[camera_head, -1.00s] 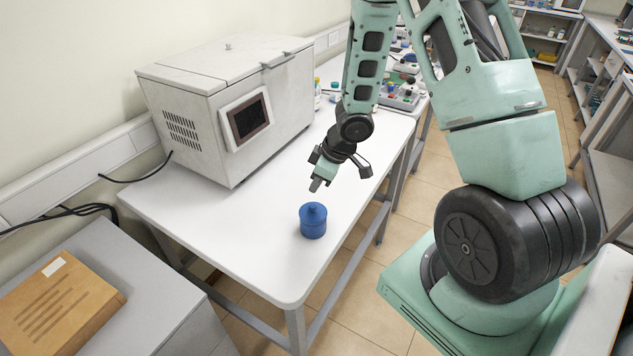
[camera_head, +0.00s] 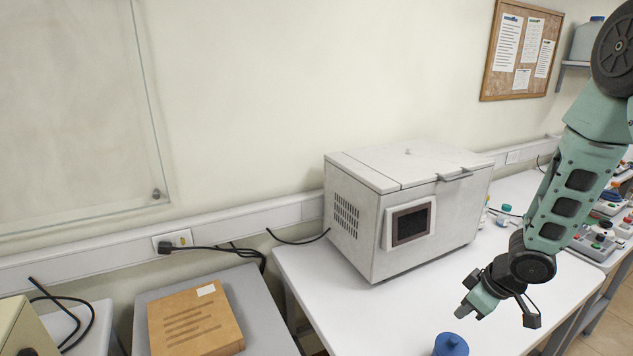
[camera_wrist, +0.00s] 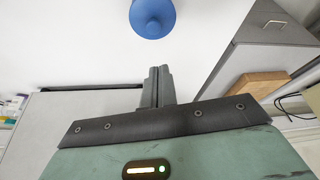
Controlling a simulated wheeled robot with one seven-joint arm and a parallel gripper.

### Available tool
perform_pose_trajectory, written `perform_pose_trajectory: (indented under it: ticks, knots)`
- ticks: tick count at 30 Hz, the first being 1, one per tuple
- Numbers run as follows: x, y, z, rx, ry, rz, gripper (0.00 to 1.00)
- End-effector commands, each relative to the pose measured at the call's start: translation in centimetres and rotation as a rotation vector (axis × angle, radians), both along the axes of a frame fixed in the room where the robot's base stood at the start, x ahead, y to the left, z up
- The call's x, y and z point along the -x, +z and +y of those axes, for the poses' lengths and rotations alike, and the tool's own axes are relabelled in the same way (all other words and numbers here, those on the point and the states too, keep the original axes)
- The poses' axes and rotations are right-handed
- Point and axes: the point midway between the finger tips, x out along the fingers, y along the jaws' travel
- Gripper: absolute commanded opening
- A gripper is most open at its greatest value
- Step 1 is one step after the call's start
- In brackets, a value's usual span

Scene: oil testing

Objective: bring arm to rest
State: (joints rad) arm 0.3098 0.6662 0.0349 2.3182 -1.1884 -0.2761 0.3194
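My gripper (camera_head: 468,306) hangs above the white table, to the right of the white machine's front in the head view. In the wrist view its two fingers (camera_wrist: 157,86) are together, with nothing visible between them. A blue lidded container (camera_head: 451,345) stands on the table below and to the left of the gripper in the head view, cut off by the bottom edge. In the wrist view the blue container (camera_wrist: 152,17) shows from above, apart from the fingertips.
A white box-shaped machine (camera_head: 385,177) with a dark screen stands on the white table (camera_head: 345,305). A brown box (camera_head: 195,320) lies on a grey cabinet at left. Small bottles (camera_head: 503,214) stand behind the arm. Trays of equipment (camera_head: 600,240) sit on the table at far right.

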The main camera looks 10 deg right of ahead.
Motion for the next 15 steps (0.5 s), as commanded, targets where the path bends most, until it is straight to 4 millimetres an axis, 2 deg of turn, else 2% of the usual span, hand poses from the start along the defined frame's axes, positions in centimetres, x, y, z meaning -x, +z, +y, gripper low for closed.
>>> perform_pose_trajectory:
  ticks: [4,8,11,15]
  knots:
    - [-0.6,0.7,4.9,0.083,-0.006,-0.016,0.0]
    - [2.0,2.0,10.9,0.148,-0.02,0.011,0.0]
    - [6.1,2.6,15.3,0.171,-0.017,0.062,0.0]
    - [13.6,2.9,20.4,0.177,0.014,0.161,0.0]
